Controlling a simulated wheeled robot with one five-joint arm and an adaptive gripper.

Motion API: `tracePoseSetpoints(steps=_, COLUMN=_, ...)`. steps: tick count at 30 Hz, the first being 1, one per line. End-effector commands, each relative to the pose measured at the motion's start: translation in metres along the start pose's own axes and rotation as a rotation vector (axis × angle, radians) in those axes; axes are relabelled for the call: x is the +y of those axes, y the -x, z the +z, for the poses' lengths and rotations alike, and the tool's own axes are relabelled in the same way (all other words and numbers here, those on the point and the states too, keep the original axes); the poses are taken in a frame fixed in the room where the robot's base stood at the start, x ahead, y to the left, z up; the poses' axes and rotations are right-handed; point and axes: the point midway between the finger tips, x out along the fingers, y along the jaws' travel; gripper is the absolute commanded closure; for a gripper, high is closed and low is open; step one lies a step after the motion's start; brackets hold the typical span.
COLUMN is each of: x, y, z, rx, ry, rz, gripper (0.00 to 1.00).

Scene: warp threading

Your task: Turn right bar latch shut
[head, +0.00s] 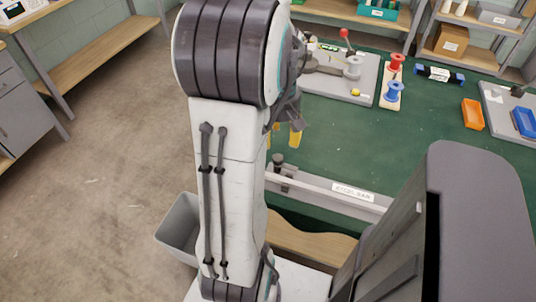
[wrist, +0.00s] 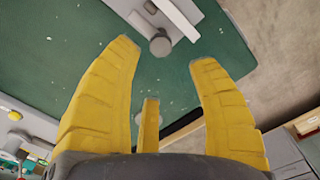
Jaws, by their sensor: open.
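A grey bar (head: 335,191) with a white label lies along the near edge of the green table. At its left end in the head view stands a dark latch-like knob (head: 278,160). In the wrist view a round grey knob (wrist: 160,45) sits beside the pale bar end (wrist: 168,12), between and just beyond my fingertips. My gripper (wrist: 164,54) has yellow fingers spread wide and empty. In the head view my gripper (head: 284,138) hangs over the table close above the knob, partly behind my arm. I cannot tell the latch's turn angle.
The green table (head: 340,140) is clear behind the bar. Farther back are a grey board (head: 350,92) with a red-knobbed lever, a red spool (head: 396,62), a blue spool (head: 395,91) and an orange bin (head: 473,114). A grey bin (head: 178,232) stands below left.

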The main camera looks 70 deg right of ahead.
Motion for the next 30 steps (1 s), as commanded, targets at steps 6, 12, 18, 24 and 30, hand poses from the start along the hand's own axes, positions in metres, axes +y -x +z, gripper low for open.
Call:
tracePoseSetpoints(steps=6, x=-0.001, y=0.0, z=0.001, rx=-0.004, ry=0.153, rz=-0.005, gripper=0.46)
tracePoseSetpoints(steps=12, x=-0.002, y=0.0, z=0.002, rx=-0.005, ry=0.285, rz=-0.009, gripper=0.46)
tracePoseSetpoints(steps=18, x=-0.002, y=-0.007, z=0.002, rx=-0.006, ry=0.354, rz=-0.011, gripper=0.46)
tracePoseSetpoints(steps=24, x=-0.003, y=-0.032, z=0.003, rx=-0.007, ry=0.357, rz=-0.013, gripper=0.46)
tracePoseSetpoints(steps=30, x=-0.003, y=-0.055, z=0.002, rx=-0.007, ry=0.356, rz=-0.012, gripper=0.46)
